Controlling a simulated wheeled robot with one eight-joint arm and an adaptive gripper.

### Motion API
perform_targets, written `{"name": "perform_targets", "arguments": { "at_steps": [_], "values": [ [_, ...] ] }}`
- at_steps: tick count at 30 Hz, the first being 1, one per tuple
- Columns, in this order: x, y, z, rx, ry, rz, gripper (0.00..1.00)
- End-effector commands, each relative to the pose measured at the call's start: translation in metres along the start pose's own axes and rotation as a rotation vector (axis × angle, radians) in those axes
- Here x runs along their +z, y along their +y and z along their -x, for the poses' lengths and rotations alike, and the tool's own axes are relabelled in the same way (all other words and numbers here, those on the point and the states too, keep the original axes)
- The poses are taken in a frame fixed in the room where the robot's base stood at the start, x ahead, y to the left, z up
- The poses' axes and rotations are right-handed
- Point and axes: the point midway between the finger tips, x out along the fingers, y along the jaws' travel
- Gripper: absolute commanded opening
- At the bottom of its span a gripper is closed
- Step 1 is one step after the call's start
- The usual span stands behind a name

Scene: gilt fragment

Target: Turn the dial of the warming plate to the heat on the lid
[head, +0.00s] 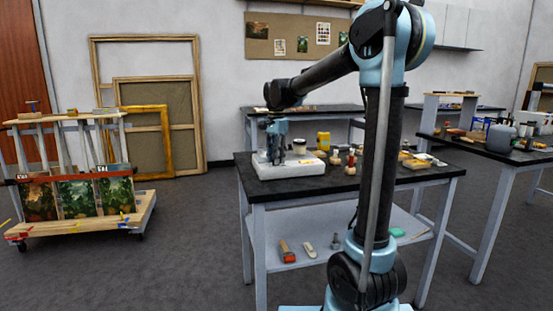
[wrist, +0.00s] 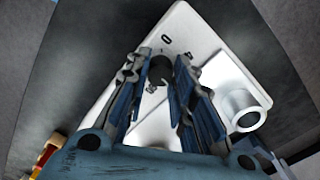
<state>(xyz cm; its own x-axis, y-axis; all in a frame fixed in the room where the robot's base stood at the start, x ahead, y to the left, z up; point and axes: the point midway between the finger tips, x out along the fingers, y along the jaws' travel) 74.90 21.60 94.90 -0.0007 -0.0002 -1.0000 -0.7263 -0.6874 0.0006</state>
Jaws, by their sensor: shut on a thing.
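The white warming plate (head: 290,171) sits at the left end of the dark-topped table, and it fills the middle of the wrist view (wrist: 185,20). Its dark round dial (wrist: 159,69) lies between my fingertips, with small dark marks printed around it. My gripper (head: 273,160) points down over the plate's left part. In the wrist view my gripper (wrist: 158,78) is shut on the dial. A small jar (head: 299,147) stands on the plate, right of my gripper; it also shows on the raised white square in the wrist view (wrist: 243,106). I cannot read any heat on a lid.
A yellow can (head: 323,140) and several small bottles stand right of the plate on the table (head: 398,181). A lower shelf holds a red-brown block (head: 287,251). A cart with paintings (head: 80,207) stands at the left, with clear floor between.

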Motion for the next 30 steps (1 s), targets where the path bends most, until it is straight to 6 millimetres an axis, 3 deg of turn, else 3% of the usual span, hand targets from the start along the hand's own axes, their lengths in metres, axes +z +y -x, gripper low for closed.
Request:
{"name": "perform_targets", "arguments": {
  "at_steps": [5,6,8,20,26,30],
  "values": [
    [-0.001,-0.003,0.001,-0.005,0.003,0.0,0.0],
    [-0.001,-0.002,0.001,-0.005,0.002,0.001,0.29],
    [-0.001,-0.002,0.001,-0.004,0.002,0.001,0.43],
    [0.0,-0.001,0.003,-0.002,0.001,0.002,0.44],
    [0.0,-0.001,0.024,-0.001,0.0,0.002,0.44],
    [-0.001,-0.001,0.05,-0.001,0.0,0.002,0.44]
  ]
}}
